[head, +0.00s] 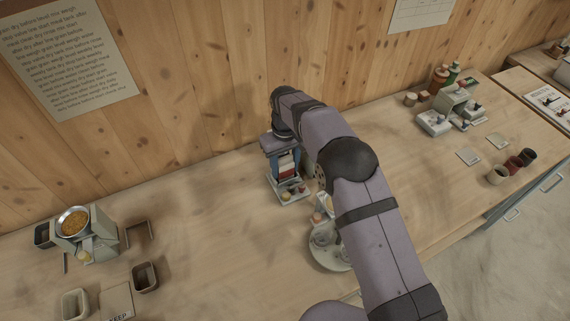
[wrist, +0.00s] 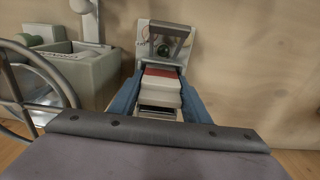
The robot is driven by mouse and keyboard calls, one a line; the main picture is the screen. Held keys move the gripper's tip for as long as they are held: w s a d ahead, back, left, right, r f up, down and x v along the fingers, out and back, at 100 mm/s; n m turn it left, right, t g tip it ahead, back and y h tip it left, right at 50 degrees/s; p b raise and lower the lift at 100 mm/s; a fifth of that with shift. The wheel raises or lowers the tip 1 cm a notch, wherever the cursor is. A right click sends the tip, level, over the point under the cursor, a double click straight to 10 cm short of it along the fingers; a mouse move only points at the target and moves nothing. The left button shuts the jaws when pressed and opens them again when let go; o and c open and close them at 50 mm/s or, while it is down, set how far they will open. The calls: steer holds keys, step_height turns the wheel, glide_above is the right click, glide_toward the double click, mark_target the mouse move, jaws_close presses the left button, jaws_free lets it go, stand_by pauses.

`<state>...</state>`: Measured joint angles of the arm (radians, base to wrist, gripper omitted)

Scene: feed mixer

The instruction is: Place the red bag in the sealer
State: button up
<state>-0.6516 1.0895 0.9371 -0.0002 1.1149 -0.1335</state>
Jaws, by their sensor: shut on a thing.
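My gripper (head: 286,172) points down at the middle of the bench. Its blue fingers are shut on the red bag (head: 287,172), a small white packet with a red band. In the wrist view the bag (wrist: 161,90) sits between the two fingers, its red end away from my wrist. A light-coloured device with knobs (head: 291,191), apparently the sealer, stands directly below and in front of the bag. In the wrist view its grey hinged frame (wrist: 168,42) stands just beyond the red end. I cannot tell whether the bag touches it.
A round device (head: 328,247) stands close by, partly hidden by my arm. A feed mixer with a grain bowl (head: 73,221) and open bins (head: 145,277) are at the left. Bottles (head: 440,76) and cups (head: 513,165) are at the right. The wooden wall is close behind.

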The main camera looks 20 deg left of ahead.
steer(key=shift+f, duration=0.15)
steer(key=o, duration=1.2)
step_height(320, 180, up, 12)
steer(key=shift+r+b, duration=0.2)
steer(key=shift+b, duration=1.05)
